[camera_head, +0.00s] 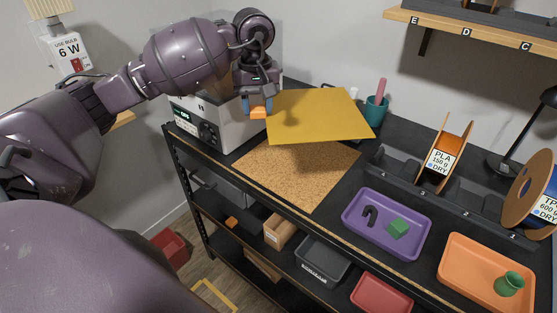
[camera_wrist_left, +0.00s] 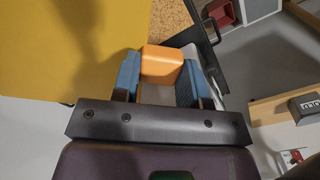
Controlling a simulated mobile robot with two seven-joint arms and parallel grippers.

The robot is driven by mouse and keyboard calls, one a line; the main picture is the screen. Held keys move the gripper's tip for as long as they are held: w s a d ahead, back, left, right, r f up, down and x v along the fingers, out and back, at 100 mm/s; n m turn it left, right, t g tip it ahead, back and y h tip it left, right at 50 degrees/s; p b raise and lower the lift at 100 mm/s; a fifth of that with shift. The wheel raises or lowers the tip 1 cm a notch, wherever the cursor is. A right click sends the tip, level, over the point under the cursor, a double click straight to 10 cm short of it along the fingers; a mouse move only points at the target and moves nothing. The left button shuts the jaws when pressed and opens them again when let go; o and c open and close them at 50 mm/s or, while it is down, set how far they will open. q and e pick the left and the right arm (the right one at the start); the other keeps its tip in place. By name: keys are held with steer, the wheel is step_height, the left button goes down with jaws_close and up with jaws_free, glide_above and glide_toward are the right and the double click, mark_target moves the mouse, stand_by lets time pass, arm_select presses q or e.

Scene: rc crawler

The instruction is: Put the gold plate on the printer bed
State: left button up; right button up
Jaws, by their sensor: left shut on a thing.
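The gold plate (camera_head: 318,112) is a flat, yellow-gold sheet held in the air over the bench, right of the printer and partly above the cork mat. It also fills the upper left of the left wrist view (camera_wrist_left: 60,50). My left gripper (camera_head: 258,108) is shut on an orange tab (camera_wrist_left: 162,62) at the plate's left edge, with a blue finger on each side. The printer (camera_head: 205,122) is a pale box with a small display and a dial, at the bench's far left end. Its bed cannot be made out behind my gripper and the plate.
The cork mat (camera_head: 290,172) lies bare on the black bench. A purple tray (camera_head: 350,231) with a green block and an orange tray (camera_head: 452,270) stand to the right. A teal cup (camera_head: 376,112), a spool (camera_head: 447,150) and a lamp (camera_head: 507,160) stand behind.

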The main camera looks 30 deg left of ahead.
arm_select(q)
steer(key=p, duration=0.1)
glide_above(262, 172)
step_height(262, 172, down, 13)
steer(key=shift+f, duration=0.85)
step_height(262, 172, down, 3)
steer(key=shift+f, duration=0.2)
steer(key=shift+f, duration=0.15)
steer(key=o, duration=1)
steer(key=shift+o, duration=0.2)
